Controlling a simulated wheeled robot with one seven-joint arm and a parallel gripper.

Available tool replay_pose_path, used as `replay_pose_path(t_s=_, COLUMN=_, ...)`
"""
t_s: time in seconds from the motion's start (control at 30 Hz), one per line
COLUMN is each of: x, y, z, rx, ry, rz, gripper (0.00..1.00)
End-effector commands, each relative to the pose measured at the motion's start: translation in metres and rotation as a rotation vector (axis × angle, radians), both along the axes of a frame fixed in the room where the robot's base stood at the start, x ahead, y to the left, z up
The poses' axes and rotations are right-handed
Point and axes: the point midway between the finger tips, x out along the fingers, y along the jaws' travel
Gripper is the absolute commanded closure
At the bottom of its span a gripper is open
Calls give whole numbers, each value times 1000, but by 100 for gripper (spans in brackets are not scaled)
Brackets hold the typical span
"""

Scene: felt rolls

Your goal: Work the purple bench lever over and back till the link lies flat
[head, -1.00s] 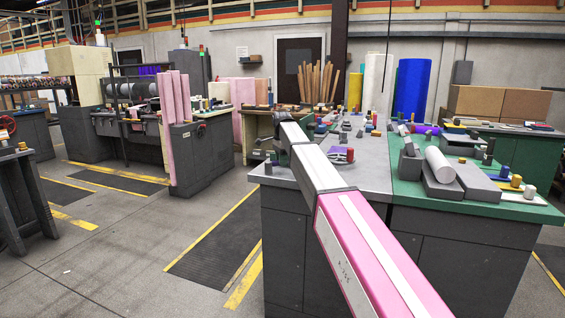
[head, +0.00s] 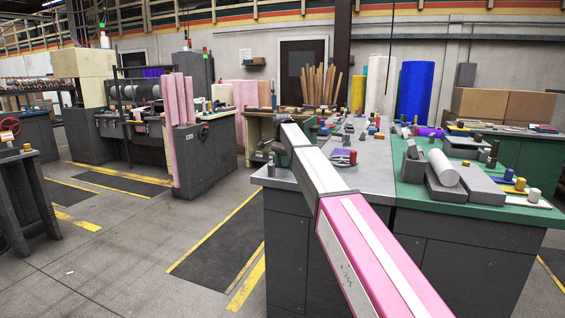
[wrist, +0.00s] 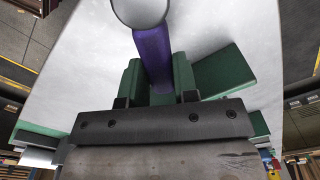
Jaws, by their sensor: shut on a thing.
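In the wrist view the purple lever (wrist: 152,48) runs up the middle, with a pale round knob (wrist: 140,8) at its top end, cut by the frame edge. My gripper (wrist: 156,78) is shut on the purple lever, with a green-faced finger on each side of it. I cannot make out the link in either view. In the head view my pink and grey arm reaches over the grey bench top (head: 365,176) at its left end and hides the gripper and lever.
A green block (wrist: 222,72) lies right of the fingers on the pale surface. A red-ended piece (head: 344,157) and several small parts sit on the grey bench. The green bench (head: 415,190) beside it holds grey blocks and a white roll (head: 443,167). Open floor lies left.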

Motion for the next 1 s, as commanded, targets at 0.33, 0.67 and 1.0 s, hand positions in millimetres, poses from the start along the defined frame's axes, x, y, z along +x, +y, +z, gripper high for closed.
replay_pose_path(t_s=0.33, x=0, y=0, z=0, rx=1, ry=-1, rz=5, gripper=47)
replay_pose_path(t_s=0.67, x=1, y=1, z=17, rx=1, ry=-3, rz=3, gripper=47)
replay_pose_path(t_s=1.0, x=2, y=1, z=80, rx=1, ry=-3, rz=4, gripper=47)
